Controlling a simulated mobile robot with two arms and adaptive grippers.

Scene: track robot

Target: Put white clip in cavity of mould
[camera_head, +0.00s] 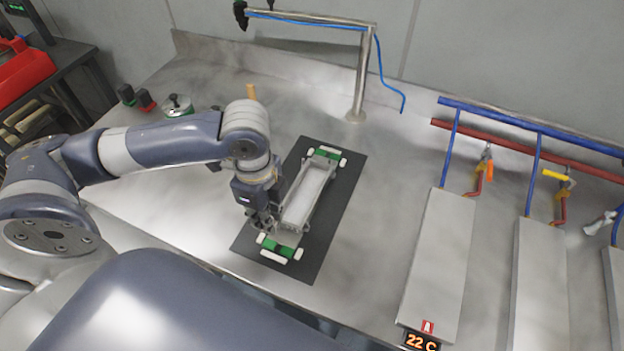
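The mould (308,195) is a long, light grey tray with a shallow cavity and green ends. It lies at a slant on a dark mat (336,222). Small white pieces sit around the green ends, near the far end (343,162) and the near end (273,257). I cannot tell which of them, if any, is the white clip. My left gripper (265,222) points down at the left side of the mould's near half, close to its edge. Its fingers are small and dark, so I cannot tell whether they are open or hold anything. My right gripper is not in view.
A metal stand (362,75) with a blue hose rises behind the mat. Several grey plates (440,255) lie at the right, below blue and red pipes (530,125). A round tin (178,105) stands at the back left. The steel table between mat and plates is clear.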

